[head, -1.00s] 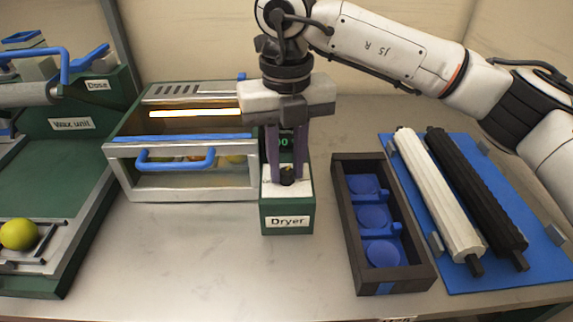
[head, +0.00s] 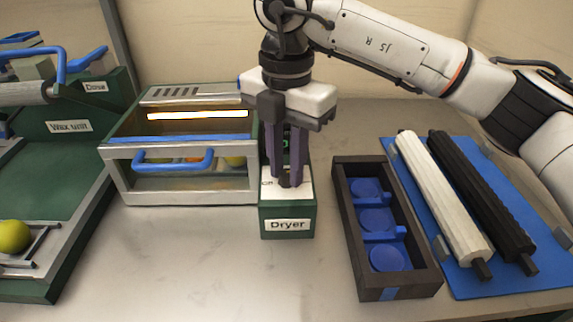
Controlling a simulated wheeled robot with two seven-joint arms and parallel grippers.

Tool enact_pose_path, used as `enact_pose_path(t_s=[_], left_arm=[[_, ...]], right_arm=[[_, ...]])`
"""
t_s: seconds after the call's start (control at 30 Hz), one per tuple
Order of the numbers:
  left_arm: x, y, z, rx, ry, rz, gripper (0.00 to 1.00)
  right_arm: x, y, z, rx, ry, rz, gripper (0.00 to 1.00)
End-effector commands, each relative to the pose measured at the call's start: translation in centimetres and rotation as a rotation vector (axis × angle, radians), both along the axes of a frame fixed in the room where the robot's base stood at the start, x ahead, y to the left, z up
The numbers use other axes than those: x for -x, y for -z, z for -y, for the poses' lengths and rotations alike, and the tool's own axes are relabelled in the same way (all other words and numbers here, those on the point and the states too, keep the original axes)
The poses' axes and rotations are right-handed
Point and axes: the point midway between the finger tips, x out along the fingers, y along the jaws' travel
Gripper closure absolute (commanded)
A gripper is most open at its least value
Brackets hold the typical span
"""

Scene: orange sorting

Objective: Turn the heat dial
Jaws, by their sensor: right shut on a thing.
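The dryer is a glass-fronted box (head: 180,180) with a blue door handle (head: 173,160), and a green control block labelled "Dryer" (head: 287,224) stands at its right. The heat dial (head: 285,181) is a small dark knob on the block's white top, mostly hidden by my fingers. My right gripper (head: 286,180) points straight down with its purple fingers shut on the dial. A green display behind the fingers is partly covered. The heater bar (head: 197,115) glows bright white inside the dryer, above several fruits seen through the glass. My left gripper is out of view.
A dark tray with blue cups (head: 342,225) stands right of the block. A blue mat (head: 465,285) with a white roller (head: 440,200) and a black roller (head: 480,200) lies beyond it. The wax unit (head: 70,127) is at the left, with a yellow-green fruit (head: 13,236) on its rails.

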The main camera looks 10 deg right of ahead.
Motion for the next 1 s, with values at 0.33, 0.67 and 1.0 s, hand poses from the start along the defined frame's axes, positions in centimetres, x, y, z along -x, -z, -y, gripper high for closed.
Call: enact_pose_path(t_s=[0.33,0.67,1.0], left_arm=[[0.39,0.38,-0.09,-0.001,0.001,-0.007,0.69],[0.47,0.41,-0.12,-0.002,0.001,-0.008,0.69],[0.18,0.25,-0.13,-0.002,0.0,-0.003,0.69]], right_arm=[[-0.15,-0.22,0.05,-0.001,0.131,0.007,1.0],[-0.15,-0.25,0.05,-0.002,0.153,0.006,1.0],[-0.12,-0.19,0.05,-0.002,0.151,0.005,0.59]])
